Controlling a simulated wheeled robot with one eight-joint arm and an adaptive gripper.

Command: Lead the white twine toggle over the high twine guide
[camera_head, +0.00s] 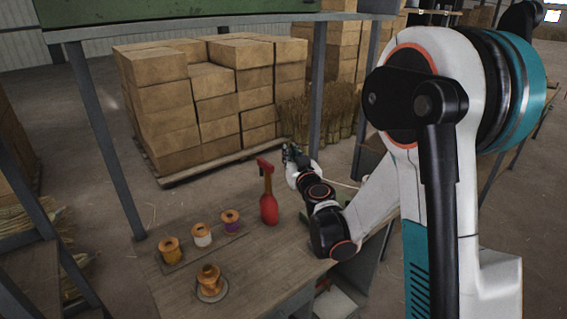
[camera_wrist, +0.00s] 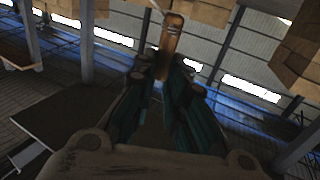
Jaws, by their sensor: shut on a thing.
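My gripper (camera_wrist: 167,78) points up in the wrist view, its teal fingers shut on a brown wooden toggle (camera_wrist: 171,36). The toggle stands up beyond the fingertips with a pale band near its top; its lower end is hidden between the fingers. In the head view my gripper (camera_head: 291,155) is small, held above the far right part of the bench, and the toggle cannot be made out there. A thin pale line, perhaps twine (camera_head: 340,183), runs right from near my wrist. I cannot pick out the high twine guide for certain in either view.
The wooden bench (camera_head: 190,285) carries an orange spool (camera_head: 169,250), a white spool (camera_head: 202,235), a purple spool (camera_head: 230,221) and a nearer orange spool (camera_head: 209,281). A red tool (camera_head: 268,205) stands left of my arm. Grey posts (camera_head: 318,85) rise behind; stacked boxes (camera_head: 215,95) lie beyond.

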